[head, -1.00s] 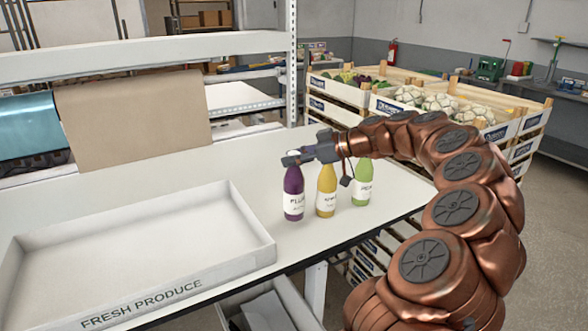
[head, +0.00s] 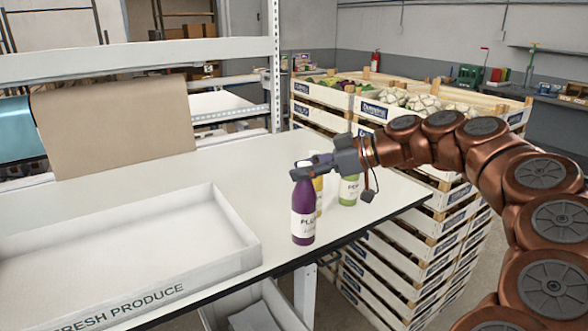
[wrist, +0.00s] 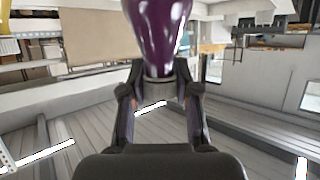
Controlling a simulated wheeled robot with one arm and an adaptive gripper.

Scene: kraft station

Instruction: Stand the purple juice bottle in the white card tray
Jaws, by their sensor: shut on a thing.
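The purple juice bottle (head: 304,222) is upright, with a white label, in front of the other bottles and right of the tray. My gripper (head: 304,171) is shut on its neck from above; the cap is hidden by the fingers. In the wrist view the purple bottle (wrist: 158,30) shows between the fingertips (wrist: 158,78). I cannot tell how far its base is above the table. The white card tray (head: 212,272), marked FRESH PRODUCE, lies on the table at left, empty where visible; its left end is cut off.
A yellow bottle (head: 319,190) stands partly hidden behind the purple one, and a green bottle (head: 348,190) stands right of it. The white table (head: 275,165) is clear between tray and bottles. Stacked produce crates (head: 400,262) stand right of the table, a shelf behind.

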